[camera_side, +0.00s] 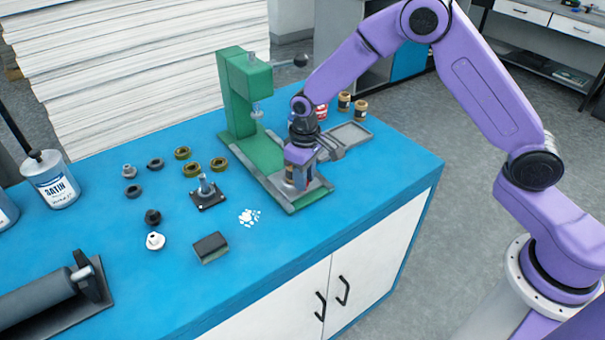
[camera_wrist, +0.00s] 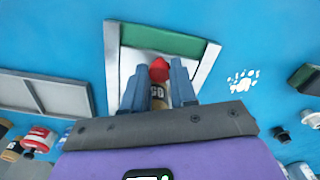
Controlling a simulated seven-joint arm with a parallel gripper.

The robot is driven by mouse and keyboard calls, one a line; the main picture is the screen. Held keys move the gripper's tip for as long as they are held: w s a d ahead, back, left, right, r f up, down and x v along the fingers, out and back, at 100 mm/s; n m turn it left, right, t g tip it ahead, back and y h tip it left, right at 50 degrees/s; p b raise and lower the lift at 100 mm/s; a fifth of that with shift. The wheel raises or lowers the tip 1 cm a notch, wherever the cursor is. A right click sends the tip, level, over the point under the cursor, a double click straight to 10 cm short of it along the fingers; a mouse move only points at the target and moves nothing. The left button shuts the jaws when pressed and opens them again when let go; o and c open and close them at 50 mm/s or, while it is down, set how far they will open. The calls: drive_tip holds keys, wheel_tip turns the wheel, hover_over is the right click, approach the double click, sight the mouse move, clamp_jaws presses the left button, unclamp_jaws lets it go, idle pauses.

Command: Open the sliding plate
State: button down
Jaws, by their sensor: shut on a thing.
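The green press (camera_side: 240,95) stands on the blue bench, with its flat grey-and-green base extending toward the front. The base also shows in the wrist view, as a pale metal frame (camera_wrist: 208,62) around a green strip (camera_wrist: 165,38) and a silver sliding plate (camera_wrist: 133,62). My gripper (camera_side: 298,180) is low over this base, pointing down. Its blue fingers (camera_wrist: 159,88) are shut on a small brown-bodied thing (camera_wrist: 158,92) with a red top and a dark, lettered band. The fingers hide its sides; I cannot tell whether it touches the plate.
A grey tray (camera_side: 352,136) lies right of the press, with small jars (camera_side: 360,108) behind it. Left of the base are a black-based post (camera_side: 207,195), several rings and knobs, and a dark block (camera_side: 211,246). The bench's right front corner is clear.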

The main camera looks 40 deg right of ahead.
drive_tip(key=shift+s, duration=0.25)
drive_tip(key=c, duration=0.9)
unclamp_jaws()
drive_tip(key=shift+w+r, duration=0.1)
drive_tip(key=shift+r, duration=0.2)
wheel_tip(320, 180, up, 17)
drive_tip(key=shift+f, duration=0.1)
